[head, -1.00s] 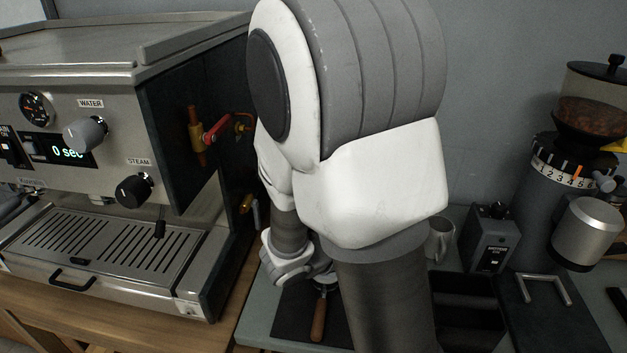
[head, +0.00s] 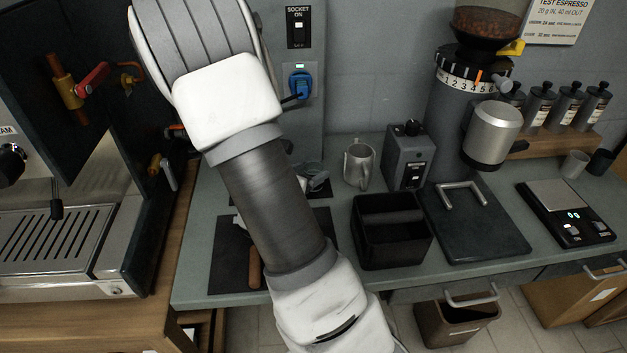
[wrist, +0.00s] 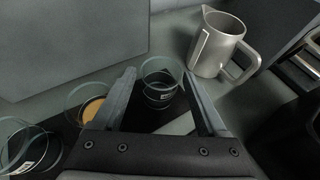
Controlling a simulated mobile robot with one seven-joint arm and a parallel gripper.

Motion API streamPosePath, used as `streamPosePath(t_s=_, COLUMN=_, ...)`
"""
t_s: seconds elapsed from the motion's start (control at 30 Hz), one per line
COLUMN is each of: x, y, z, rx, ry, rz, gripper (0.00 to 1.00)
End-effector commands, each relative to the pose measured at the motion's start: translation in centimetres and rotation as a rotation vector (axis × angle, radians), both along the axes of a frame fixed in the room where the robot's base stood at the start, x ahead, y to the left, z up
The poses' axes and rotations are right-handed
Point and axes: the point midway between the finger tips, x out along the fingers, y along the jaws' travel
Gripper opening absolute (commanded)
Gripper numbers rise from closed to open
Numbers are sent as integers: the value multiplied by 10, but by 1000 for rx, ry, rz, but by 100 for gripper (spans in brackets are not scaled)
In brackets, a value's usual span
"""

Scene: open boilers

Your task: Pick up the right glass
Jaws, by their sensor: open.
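In the wrist view, the right glass (wrist: 160,82) is a clear glass with a small dark label, upright. It shows between the two open fingers of my gripper (wrist: 160,76); I cannot tell whether either finger touches it. To its left stands a second clear glass (wrist: 88,102) over something orange-brown. A third clear glass (wrist: 27,146) is at the left edge, partly cut off. In the head view my own arm covers most of the spot where the glasses stand, and my gripper cannot be made out there.
A steel milk jug (wrist: 216,43) stands right of the right glass; it also shows in the head view (head: 357,166). A black knock box (head: 392,232) and a grey switch box (head: 408,158) are nearby. A wood-handled tool (head: 254,266) lies on a dark mat (head: 228,262).

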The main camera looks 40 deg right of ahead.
Motion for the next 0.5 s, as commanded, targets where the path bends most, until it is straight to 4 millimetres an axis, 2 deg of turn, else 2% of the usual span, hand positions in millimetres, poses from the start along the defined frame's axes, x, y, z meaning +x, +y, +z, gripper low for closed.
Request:
streamPosePath(t_s=0.3, x=14, y=-36, z=-17, rx=-2, ry=0, rz=-3, gripper=75)
streamPosePath(t_s=0.5, x=19, y=-45, z=-20, rx=0, ry=-2, rz=-2, gripper=75)
